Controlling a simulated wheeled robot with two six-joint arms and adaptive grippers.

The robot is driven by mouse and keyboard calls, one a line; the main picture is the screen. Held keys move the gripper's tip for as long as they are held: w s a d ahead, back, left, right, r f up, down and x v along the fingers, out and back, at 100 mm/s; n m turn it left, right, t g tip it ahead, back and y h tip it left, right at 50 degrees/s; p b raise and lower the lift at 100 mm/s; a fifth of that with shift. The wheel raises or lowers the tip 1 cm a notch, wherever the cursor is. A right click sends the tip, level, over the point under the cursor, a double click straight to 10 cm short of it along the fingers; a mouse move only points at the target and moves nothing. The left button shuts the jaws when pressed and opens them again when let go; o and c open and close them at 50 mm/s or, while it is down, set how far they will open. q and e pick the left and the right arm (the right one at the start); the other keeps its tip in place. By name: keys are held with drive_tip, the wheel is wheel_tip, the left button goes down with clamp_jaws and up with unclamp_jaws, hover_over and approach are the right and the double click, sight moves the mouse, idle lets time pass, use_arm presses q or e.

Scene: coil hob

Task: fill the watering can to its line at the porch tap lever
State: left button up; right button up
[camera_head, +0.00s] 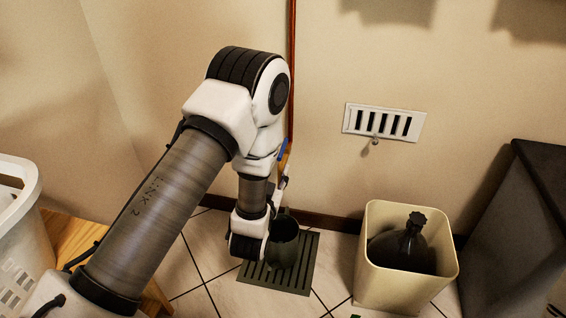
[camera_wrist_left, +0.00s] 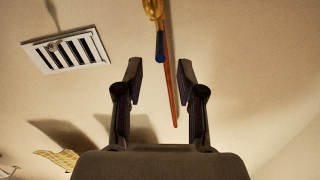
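A dark green can (camera_head: 284,243), apparently the watering can, stands on the slotted floor drain (camera_head: 300,281) below the tap, partly behind my wrist. Its fill line and water level cannot be made out. The brass tap (camera_wrist_left: 153,9) shows at the top of the left wrist view, its blue lever (camera_wrist_left: 160,46) lined up between my fingers but beyond their tips. The lever also shows in the head view (camera_head: 282,150). My left gripper (camera_wrist_left: 160,75) is open and empty; in the head view it (camera_head: 281,184) is mostly hidden beside my wrist, just under the tap. My right gripper is out of view.
A red-brown pipe (camera_head: 292,70) runs up the wall. A wall vent (camera_head: 383,122) is to its right. A cream bin (camera_head: 405,292) holding a dark bottle (camera_head: 402,248) stands right of the drain. A dark cabinet (camera_head: 515,225) is at far right, a white basket (camera_head: 22,245) at left.

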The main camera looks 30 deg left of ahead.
sight(281, 155)
use_arm(q)
drive_tip(key=b+x, duration=0.2)
drive_tip(key=x, duration=0.5)
drive_tip(key=shift+f+b, duration=0.15)
drive_tip(key=shift+b, duration=0.15)
drive_tip(key=shift+w, duration=0.35)
clamp_jaws()
